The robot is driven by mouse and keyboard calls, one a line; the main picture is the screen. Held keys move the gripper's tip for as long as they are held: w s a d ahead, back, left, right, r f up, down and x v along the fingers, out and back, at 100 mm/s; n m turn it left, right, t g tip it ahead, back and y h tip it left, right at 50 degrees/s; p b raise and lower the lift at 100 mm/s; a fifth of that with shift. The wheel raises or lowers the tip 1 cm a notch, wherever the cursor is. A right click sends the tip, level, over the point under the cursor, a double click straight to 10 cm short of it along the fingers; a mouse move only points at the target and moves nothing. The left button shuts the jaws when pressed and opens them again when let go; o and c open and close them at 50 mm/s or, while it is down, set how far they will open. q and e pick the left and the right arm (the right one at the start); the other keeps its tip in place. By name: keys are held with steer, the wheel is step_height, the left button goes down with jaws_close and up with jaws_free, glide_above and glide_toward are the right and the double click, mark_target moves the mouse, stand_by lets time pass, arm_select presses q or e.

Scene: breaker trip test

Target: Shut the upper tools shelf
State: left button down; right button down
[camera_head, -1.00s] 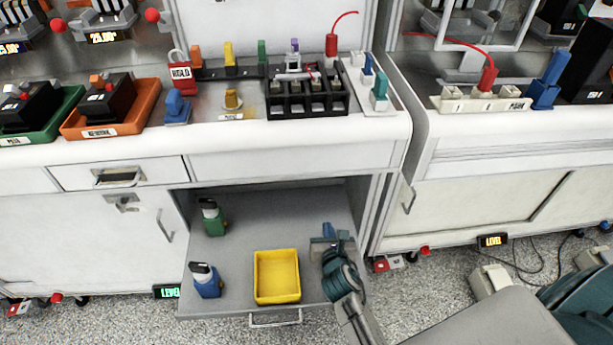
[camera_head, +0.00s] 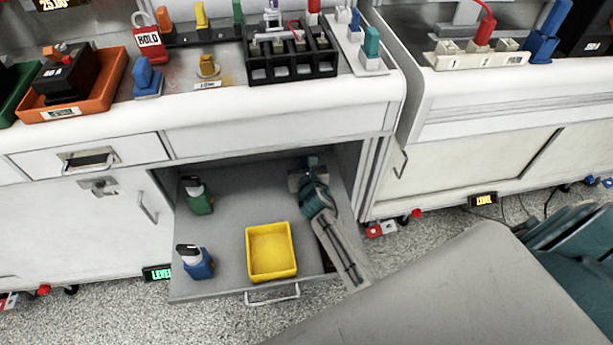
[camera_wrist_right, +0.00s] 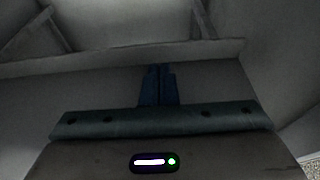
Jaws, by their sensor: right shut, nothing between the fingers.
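The grey tools shelf (camera_head: 222,262) is pulled out of the cabinet under the left bench, its bar handle (camera_head: 272,295) at the front edge. On it stand a green tool (camera_head: 199,197), a blue tool (camera_head: 198,263) and a yellow tray (camera_head: 270,252). My right gripper (camera_head: 311,163) is shut and empty. It reaches over the right part of the shelf, into the cabinet opening, behind and right of the tray. In the right wrist view its closed blue fingers (camera_wrist_right: 158,86) point at dim grey cabinet surfaces. I cannot tell whether they touch anything. My left gripper is not in view.
The white bench top (camera_head: 250,108) overhangs the opening and holds an orange tray (camera_head: 72,108) and a black breaker rack (camera_head: 290,62). A small drawer (camera_head: 90,157) is shut at left. A second bench (camera_head: 480,110) stands close at right. Speckled floor shows in front.

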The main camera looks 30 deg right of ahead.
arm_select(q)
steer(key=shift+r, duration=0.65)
arm_select(e)
steer(key=shift+w+d, duration=0.2)
steer(key=shift+w, duration=0.45)
steer(key=shift+w+d, duration=0.2)
steer(key=shift+w, duration=0.45)
steer(key=shift+w, duration=0.1)
